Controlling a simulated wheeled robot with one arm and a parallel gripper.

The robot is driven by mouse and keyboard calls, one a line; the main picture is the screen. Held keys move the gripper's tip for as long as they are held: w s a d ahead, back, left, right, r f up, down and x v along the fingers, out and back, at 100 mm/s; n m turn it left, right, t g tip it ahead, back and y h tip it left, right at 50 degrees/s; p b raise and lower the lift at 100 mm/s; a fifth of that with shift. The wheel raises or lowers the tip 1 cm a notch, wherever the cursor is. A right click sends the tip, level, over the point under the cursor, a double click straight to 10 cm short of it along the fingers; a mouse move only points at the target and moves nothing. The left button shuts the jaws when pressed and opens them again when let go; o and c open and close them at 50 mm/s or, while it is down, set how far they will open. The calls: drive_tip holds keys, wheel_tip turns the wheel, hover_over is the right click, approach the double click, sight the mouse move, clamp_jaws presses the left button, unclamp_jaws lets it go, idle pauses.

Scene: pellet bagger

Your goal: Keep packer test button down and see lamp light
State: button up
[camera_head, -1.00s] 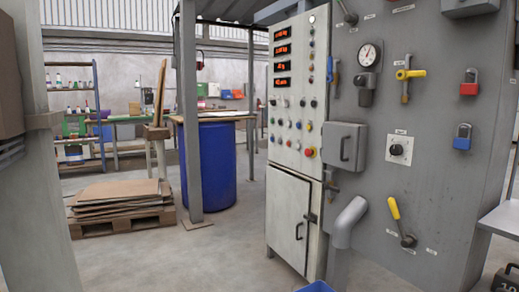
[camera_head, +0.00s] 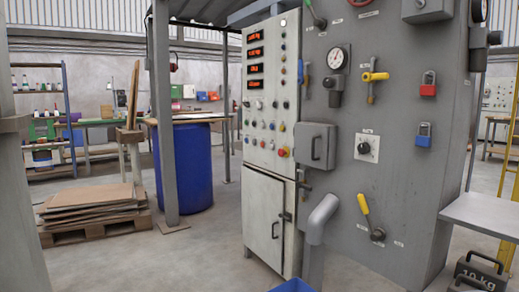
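A tall light-grey control cabinet (camera_head: 266,150) stands in the middle of the head view. Its front carries several red digital displays (camera_head: 255,60), rows of small coloured buttons and lamps (camera_head: 266,116), and a larger red button (camera_head: 283,152) at the lower right. A pale round lamp (camera_head: 283,22) sits near the cabinet's top. The labels are too small to read, so I cannot tell which button is the packer test button or which lamp belongs to it. My gripper is not in view.
A grey panel (camera_head: 404,190) right of the cabinet carries a gauge (camera_head: 338,57), yellow-handled levers, padlocks and a jutting pipe (camera_head: 323,212). A side shelf (camera_head: 484,213) and 10 kg weights (camera_head: 483,275) are at right. A post (camera_head: 162,110), blue drum (camera_head: 194,165) and cardboard pallet (camera_head: 92,208) stand left.

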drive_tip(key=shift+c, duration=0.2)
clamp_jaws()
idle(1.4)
